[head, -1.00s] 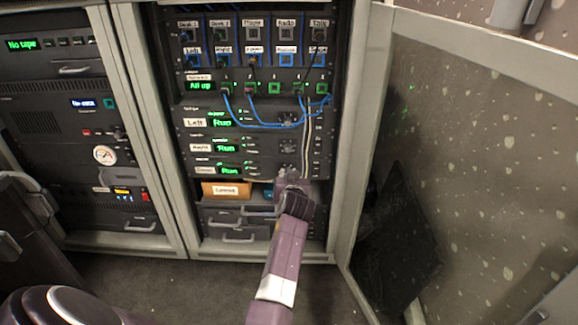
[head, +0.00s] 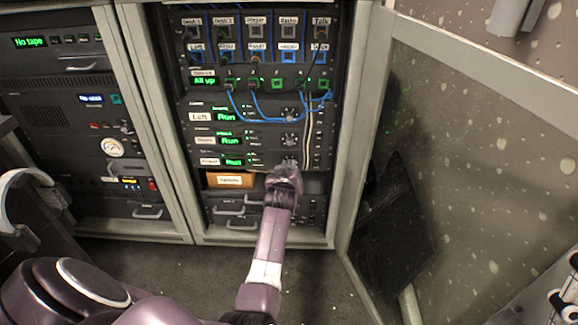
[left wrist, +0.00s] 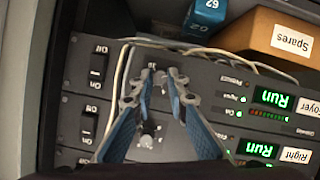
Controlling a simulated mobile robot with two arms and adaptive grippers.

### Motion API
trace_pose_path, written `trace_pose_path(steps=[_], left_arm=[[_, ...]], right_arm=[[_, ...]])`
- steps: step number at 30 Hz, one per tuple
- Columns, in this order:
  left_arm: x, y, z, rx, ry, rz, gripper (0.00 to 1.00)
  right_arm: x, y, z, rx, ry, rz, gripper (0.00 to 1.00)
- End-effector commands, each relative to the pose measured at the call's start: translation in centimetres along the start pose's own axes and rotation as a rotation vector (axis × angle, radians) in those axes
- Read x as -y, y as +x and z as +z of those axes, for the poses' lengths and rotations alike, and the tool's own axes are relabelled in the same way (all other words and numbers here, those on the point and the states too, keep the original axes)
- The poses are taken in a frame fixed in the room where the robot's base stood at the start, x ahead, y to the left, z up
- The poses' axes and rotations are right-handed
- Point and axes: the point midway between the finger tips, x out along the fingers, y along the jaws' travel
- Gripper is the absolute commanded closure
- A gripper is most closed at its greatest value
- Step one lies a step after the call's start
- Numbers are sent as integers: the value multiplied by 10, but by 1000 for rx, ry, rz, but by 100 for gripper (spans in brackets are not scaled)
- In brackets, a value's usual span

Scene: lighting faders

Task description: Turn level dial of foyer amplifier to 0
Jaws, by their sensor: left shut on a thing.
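The foyer amplifier (head: 210,162) is the lowest of three similar units in the right rack in the head view, with a green "Run" display. In the left wrist view the picture is upside down, and the foyer amplifier's label (left wrist: 309,108) is at the right. Its level dial (left wrist: 160,79) sits between my left fingertips and is mostly hidden by them. My left gripper (head: 286,172) is at the dial, and in the left wrist view its fingers (left wrist: 161,76) are shut on it. The dial's pointer and scale cannot be read. My right gripper is not in view.
The right amplifier's dial (left wrist: 148,134) is close by my left fingers. Pale cables (left wrist: 122,68) run beside them, and blue patch cables (head: 262,118) hang above. An orange "Spares" box (head: 230,180) sits below the amplifiers. An open door (head: 480,170) stands at the right.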

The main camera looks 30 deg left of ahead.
Motion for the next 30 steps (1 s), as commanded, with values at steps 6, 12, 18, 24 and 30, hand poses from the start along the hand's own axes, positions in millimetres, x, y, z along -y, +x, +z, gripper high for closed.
trace_pose_path(steps=[6, 12, 18, 24, 30], left_arm=[[0, 0, 2, 4, -2, 0, 100], [0, 0, 2, 4, -2, 0, 84], [0, 0, 1, 2, -1, 0, 68], [0, 0, 0, 1, -1, 0, 68], [-5, -7, -18, -4, -3, 1, 68]], right_arm=[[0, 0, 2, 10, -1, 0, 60], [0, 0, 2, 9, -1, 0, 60], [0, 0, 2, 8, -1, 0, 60], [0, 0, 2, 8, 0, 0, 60], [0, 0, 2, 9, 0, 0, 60]])
